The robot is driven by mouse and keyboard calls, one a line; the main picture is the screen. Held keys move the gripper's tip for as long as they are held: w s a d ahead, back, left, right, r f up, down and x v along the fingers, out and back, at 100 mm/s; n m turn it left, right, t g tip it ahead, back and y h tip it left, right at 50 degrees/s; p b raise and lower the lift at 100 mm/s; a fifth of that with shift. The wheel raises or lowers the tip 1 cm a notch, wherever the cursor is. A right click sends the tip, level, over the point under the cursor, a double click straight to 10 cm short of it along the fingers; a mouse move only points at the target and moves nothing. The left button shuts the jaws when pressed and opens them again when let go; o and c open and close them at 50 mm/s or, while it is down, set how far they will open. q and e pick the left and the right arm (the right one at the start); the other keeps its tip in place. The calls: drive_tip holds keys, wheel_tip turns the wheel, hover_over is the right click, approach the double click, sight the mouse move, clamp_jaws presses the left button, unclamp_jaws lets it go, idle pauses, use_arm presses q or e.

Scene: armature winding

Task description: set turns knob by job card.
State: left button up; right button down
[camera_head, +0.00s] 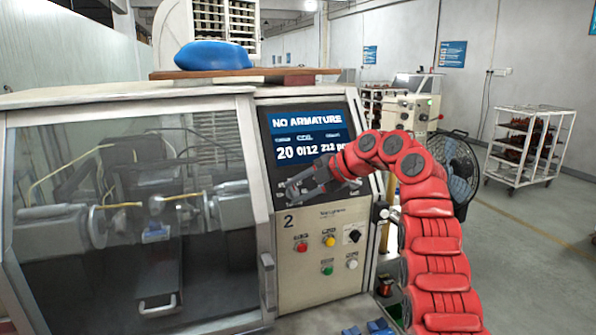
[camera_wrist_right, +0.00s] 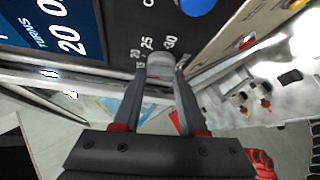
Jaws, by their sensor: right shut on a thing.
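The turns knob (camera_wrist_right: 160,66) is a small grey knob on the dark panel in the right wrist view, with printed numbers including 25 and 30 around it. My right gripper (camera_wrist_right: 160,75) is shut on it, one finger on each side. In the head view my right gripper (camera_head: 291,187) reaches the panel below the screen and hides the knob there. The screen (camera_head: 308,137) reads NO ARMATURE, with 20 at the left of its number row; the wrist view shows TURNS beside 20. I cannot make out a job card. My left gripper is not in view.
The winding machine's window (camera_head: 130,200) fills the left. A lower panel (camera_head: 322,245) carries red, yellow, green and white buttons and a black switch. A blue round button (camera_wrist_right: 198,5) is near the knob. A fan (camera_head: 455,165) and a rack (camera_head: 525,150) stand at the right.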

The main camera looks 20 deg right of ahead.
drive_tip(key=n+p, duration=0.1)
drive_tip(key=p, duration=0.1)
drive_tip(key=n+g+h+p, duration=0.1)
drive_tip(key=p, duration=0.1)
drive_tip(key=n+g+h+p, duration=0.1)
drive_tip(key=n+p, duration=0.1)
drive_tip(key=p, duration=0.1)
drive_tip(key=shift+a+r, duration=0.1)
drive_tip(key=shift+r, duration=0.15)
drive_tip(key=shift+f+n+g+h+p, duration=0.35)
drive_tip(key=shift+n+p, duration=0.35)
drive_tip(key=shift+p, duration=0.3)
drive_tip(key=shift+c, duration=2.2)
unclamp_jaws()
drive_tip(key=shift+w, duration=0.15)
drive_tip(key=shift+r, duration=0.1)
